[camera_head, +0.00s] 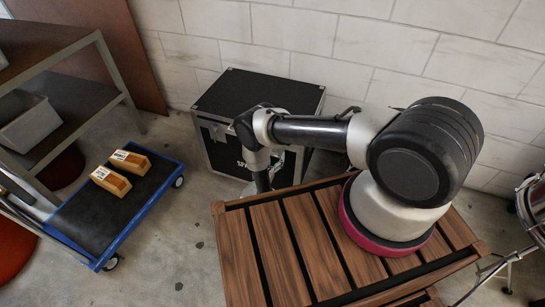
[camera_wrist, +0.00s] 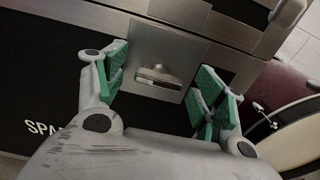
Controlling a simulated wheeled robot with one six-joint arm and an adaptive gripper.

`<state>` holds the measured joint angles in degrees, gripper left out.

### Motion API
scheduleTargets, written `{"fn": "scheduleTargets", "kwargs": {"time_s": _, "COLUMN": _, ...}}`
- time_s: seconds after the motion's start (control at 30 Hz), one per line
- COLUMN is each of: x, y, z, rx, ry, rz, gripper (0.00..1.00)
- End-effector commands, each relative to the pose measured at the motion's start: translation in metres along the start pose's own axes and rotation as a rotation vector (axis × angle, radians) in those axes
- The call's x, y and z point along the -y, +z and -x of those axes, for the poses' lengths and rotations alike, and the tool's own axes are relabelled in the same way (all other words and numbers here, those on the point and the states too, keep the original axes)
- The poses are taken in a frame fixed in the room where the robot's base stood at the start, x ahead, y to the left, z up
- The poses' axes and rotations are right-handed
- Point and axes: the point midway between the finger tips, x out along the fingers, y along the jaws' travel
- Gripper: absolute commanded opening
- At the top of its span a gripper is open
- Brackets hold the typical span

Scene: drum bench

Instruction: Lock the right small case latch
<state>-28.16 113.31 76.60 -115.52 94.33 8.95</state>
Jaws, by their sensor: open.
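The black case (camera_head: 262,90) with metal edges stands on the floor against the wall. In the wrist view its front shows a square metal latch plate (camera_wrist: 150,50) with a small latch (camera_wrist: 158,76) in the middle, to the right of the white lettering. I cannot tell whether this latch is locked. My gripper (camera_wrist: 162,88) is open, its green-padded fingers on either side of the latch and apart from it. In the head view my arm hides the right latch and most of the gripper. A left latch (camera_head: 217,130) shows there.
A slatted wooden bench (camera_head: 290,245) stands close in front of the case. A blue cart (camera_head: 100,215) with two orange-brown boxes and a metal shelf (camera_head: 75,75) are at left. A drum (camera_head: 535,200) stands at the far right. Bare floor lies between cart and bench.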

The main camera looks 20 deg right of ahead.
Motion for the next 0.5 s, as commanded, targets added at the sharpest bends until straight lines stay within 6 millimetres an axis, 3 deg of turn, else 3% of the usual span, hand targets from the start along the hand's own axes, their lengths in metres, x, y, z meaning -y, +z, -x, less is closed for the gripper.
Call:
{"fn": "scheduleTargets", "kwargs": {"time_s": 0.27, "x": -0.0001, "y": 0.0, "z": -0.0021, "rx": 0.0, "ry": 0.0, "rz": 0.001, "gripper": 0.7}}
{"fn": "scheduleTargets", "kwargs": {"time_s": 0.5, "x": -0.0001, "y": 0.0, "z": -0.002, "rx": 0.0, "ry": 0.0, "rz": 0.0, "gripper": 0.26}}
